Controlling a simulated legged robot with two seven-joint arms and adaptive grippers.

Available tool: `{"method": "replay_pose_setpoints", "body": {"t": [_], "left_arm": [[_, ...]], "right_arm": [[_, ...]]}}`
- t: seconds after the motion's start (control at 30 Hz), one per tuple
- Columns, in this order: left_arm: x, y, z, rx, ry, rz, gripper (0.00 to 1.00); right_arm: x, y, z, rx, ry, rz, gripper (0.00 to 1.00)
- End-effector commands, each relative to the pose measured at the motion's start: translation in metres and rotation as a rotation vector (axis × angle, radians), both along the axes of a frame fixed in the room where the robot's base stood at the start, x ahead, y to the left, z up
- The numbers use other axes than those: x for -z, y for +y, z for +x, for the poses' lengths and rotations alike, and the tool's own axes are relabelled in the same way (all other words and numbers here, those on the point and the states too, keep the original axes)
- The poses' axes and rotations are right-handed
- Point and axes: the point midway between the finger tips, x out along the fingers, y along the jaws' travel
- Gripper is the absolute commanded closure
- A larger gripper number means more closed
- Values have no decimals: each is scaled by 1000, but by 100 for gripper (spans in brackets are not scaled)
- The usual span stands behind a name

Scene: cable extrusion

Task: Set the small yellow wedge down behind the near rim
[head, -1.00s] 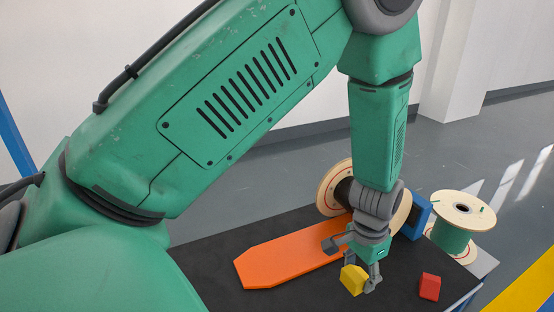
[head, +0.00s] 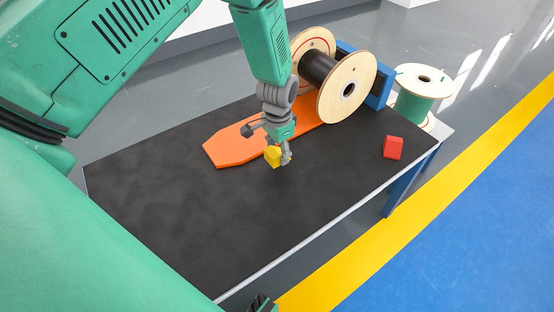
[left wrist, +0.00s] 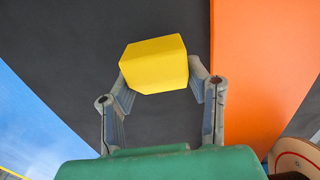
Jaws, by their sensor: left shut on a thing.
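The small yellow wedge (head: 273,156) is held between the fingers of my left gripper (head: 280,155), in front of the orange board. In the left wrist view the wedge (left wrist: 155,65) sits between both fingertips, over black table surface. The gap between it and the table cannot be judged. The cable spool (head: 318,68) lies on its side at the back, its near rim (head: 347,88) a round wooden flange to the right of my gripper. A dark part at the bottom edge looks like my right gripper (head: 262,303); its fingers are mostly cut off.
A red wedge (head: 393,147) lies near the table's right edge. The orange board (head: 232,148) runs towards the spool. A blue block (head: 379,85) stands behind the spool, and a green spool (head: 420,88) stands beyond the table. The black table (head: 190,220) is clear at the front left.

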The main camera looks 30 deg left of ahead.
Motion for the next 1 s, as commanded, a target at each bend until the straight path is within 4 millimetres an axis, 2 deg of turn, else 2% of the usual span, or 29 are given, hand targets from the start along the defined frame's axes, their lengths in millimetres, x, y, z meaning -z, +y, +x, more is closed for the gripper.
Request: {"method": "replay_pose_setpoints", "body": {"t": [0.1,0.2,0.53,0.57,0.6,0.9,1.0], "left_arm": [[20,0,0,-1,1,0,87],[31,0,0,-1,1,0,87],[33,0,0,-1,0,0,87],[32,0,0,-1,0,0,51],[32,0,0,-1,0,0,37],[32,0,0,-1,0,0,37],[26,0,0,-1,-1,0,37]], "right_arm": [[8,0,0,0,0,0,60],[12,0,0,0,0,0,60],[12,0,0,0,0,0,60],[12,0,0,0,0,0,60],[12,0,0,0,0,0,60],[11,0,0,0,0,0,60],[9,0,0,0,0,0,60]]}}
